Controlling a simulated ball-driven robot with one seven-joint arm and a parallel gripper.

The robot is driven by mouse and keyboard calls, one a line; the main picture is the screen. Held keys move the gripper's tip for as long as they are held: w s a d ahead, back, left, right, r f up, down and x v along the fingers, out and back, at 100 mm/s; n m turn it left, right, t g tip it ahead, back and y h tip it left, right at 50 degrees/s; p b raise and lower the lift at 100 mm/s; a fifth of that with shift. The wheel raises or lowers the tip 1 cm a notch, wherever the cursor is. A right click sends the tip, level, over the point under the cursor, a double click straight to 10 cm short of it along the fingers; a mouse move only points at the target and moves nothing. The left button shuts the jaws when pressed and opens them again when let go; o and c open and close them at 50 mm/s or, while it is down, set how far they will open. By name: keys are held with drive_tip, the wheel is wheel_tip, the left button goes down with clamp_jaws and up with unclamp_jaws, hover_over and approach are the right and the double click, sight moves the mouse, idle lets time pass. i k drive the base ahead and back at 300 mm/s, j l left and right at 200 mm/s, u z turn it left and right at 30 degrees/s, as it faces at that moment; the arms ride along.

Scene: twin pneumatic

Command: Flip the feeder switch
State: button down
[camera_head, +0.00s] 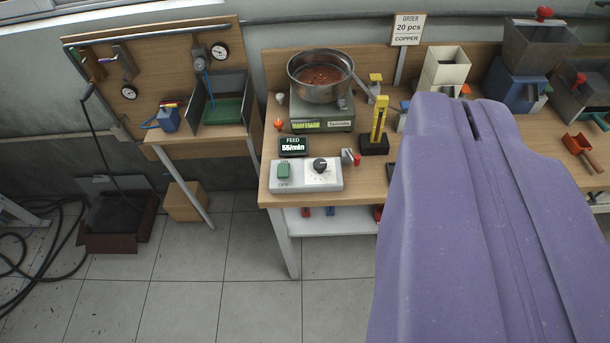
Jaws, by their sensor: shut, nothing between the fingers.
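The light grey feeder control box (333,185) sits at the front left corner of the middle wooden bench. A green switch (283,170) is on its left side, with an "OFF" label below it. A black dial knob (320,165) is on its white plate to the right. A dark display (293,145) behind the box reads "FEED 55/min".
A scale (322,120) with a steel bowl (320,92) stands behind the display. A yellow upright piece on a black base (374,145) stands right of the box. A side bench (205,138) is at left. Floor (245,285) in front is clear; hoses lie far left.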

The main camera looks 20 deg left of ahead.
sight(283, 173)
drive_tip(key=i+j, duration=0.2)
drive_tip(key=i, duration=0.3)
drive_tip(key=i+j, duration=0.2)
drive_tip(key=i, duration=0.25)
drive_tip(key=i+j, duration=0.25)
drive_tip(key=i, duration=0.25)
